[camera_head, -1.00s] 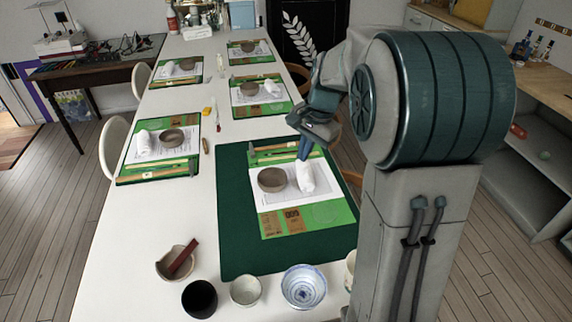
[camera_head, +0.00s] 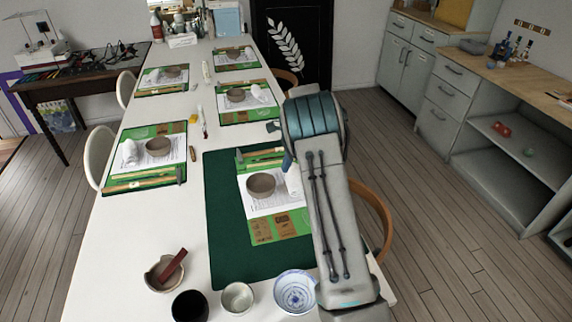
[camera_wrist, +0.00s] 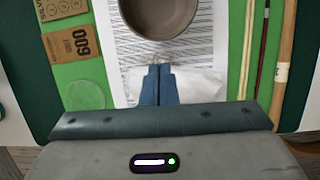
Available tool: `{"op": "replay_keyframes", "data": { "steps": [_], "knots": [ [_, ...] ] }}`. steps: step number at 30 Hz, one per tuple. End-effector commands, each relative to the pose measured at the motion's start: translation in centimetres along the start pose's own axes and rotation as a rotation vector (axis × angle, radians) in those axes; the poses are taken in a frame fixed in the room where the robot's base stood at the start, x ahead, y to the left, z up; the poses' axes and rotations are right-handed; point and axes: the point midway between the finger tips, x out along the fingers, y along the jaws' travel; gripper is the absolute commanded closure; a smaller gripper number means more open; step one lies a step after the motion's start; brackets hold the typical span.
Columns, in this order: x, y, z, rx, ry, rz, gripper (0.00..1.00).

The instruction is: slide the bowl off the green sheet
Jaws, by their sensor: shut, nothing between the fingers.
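The brown-grey bowl (camera_head: 261,185) stands upright on a printed white paper lying on the light green sheet (camera_head: 304,215). In the wrist view the bowl (camera_wrist: 158,14) is cut off by the top edge, and the green sheet (camera_wrist: 232,50) shows on both sides of the paper. My gripper (camera_wrist: 160,68) is shut and empty. Its blue fingertips point toward the bowl's near wall, with a small gap in the picture; I cannot tell their height. In the head view my arm hides most of the gripper and the sheet's right part.
A rolled white cloth (camera_wrist: 198,84) lies beside and under my fingers in the picture. Wooden sticks (camera_wrist: 286,60) and brown cards (camera_wrist: 70,44) lie on the sheet. A dark green mat (camera_head: 226,255) lies beneath. Several cups, including a blue-white bowl (camera_head: 295,291), stand near the front.

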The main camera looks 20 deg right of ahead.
Motion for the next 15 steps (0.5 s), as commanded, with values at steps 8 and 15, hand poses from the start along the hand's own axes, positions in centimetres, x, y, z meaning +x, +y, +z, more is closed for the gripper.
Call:
{"op": "replay_keyframes", "data": {
  "steps": [8, 15],
  "knots": [
    [5.0, 0.1, 0.1, -0.001, 0.0, 0.003, 1.0],
    [7.0, 0.0, 0.0, -0.002, 0.0, 0.001, 1.0]
  ]
}}
